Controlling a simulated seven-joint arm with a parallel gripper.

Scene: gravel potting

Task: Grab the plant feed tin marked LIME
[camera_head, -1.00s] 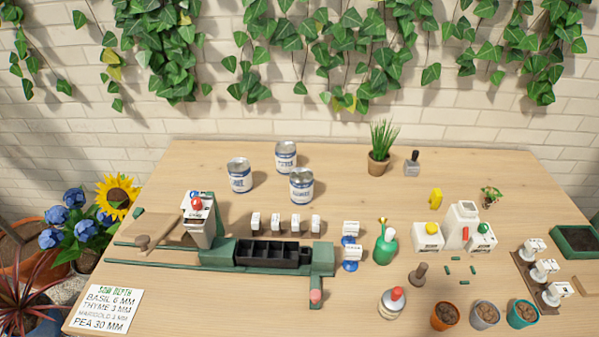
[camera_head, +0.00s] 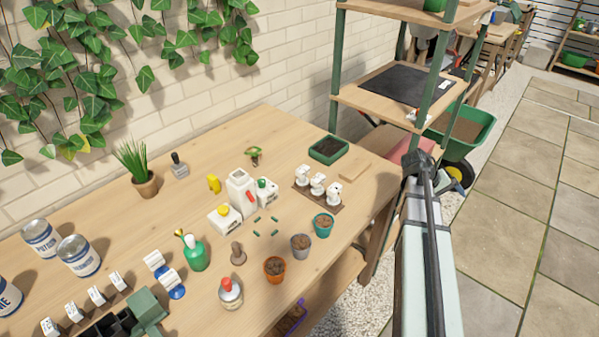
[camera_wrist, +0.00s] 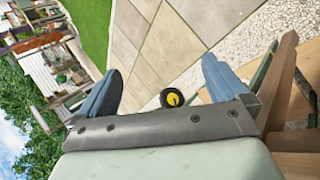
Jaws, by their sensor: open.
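Three silver tins with white and blue labels stand at the left of the potting table in the head view: a back tin (camera_head: 41,238), a middle tin (camera_head: 79,257) and a front tin (camera_head: 8,298) cut by the picture's left edge. The back label seems to start "POT"; the middle label is unclear and the front one shows only its end, so I cannot tell which reads LIME. My gripper (camera_wrist: 162,66) is open and empty in the wrist view, its two blue fingers apart over paving and gravel, with no tin in sight.
Paving lies clear at right.

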